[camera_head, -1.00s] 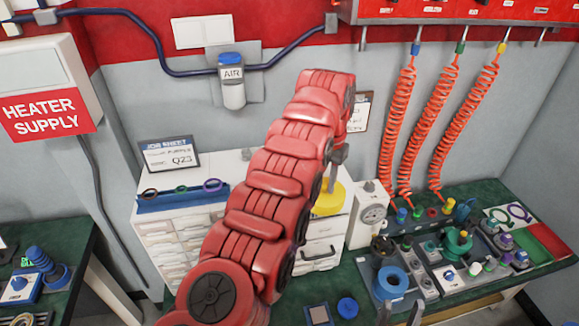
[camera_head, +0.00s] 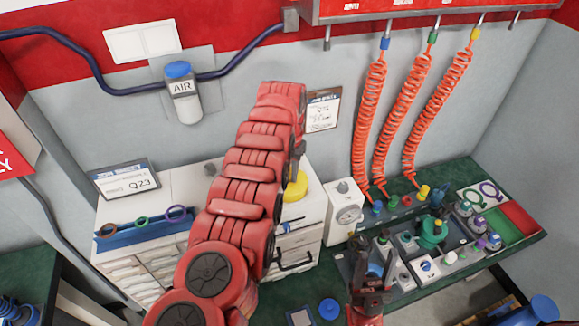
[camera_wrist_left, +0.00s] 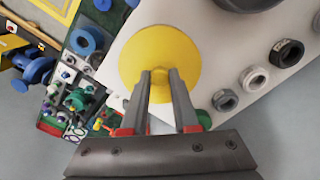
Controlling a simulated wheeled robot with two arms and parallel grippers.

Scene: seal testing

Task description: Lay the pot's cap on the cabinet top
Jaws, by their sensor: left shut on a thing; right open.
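The yellow round cap (camera_wrist_left: 180,55) is in the left wrist view, with its small knob between the fingers of my left gripper (camera_wrist_left: 160,74). The gripper is shut on it. In the head view the yellow cap (camera_head: 297,187) shows at the right part of the white cabinet top (camera_head: 308,207), partly hidden by my red left arm. I cannot tell whether it touches the top. The left fingers are mostly hidden there. My right gripper (camera_head: 372,270) is open and empty, over the front of the green bench. I cannot make out the pot clearly.
A blue rack with rings (camera_head: 145,225) and a job sheet sign (camera_head: 127,180) stand on the cabinet's left. Several nuts (camera_wrist_left: 255,79) lie near the cap. A gauge box (camera_head: 345,210) stands right of the cabinet. Orange coiled hoses (camera_head: 405,120) hang above the crowded bench.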

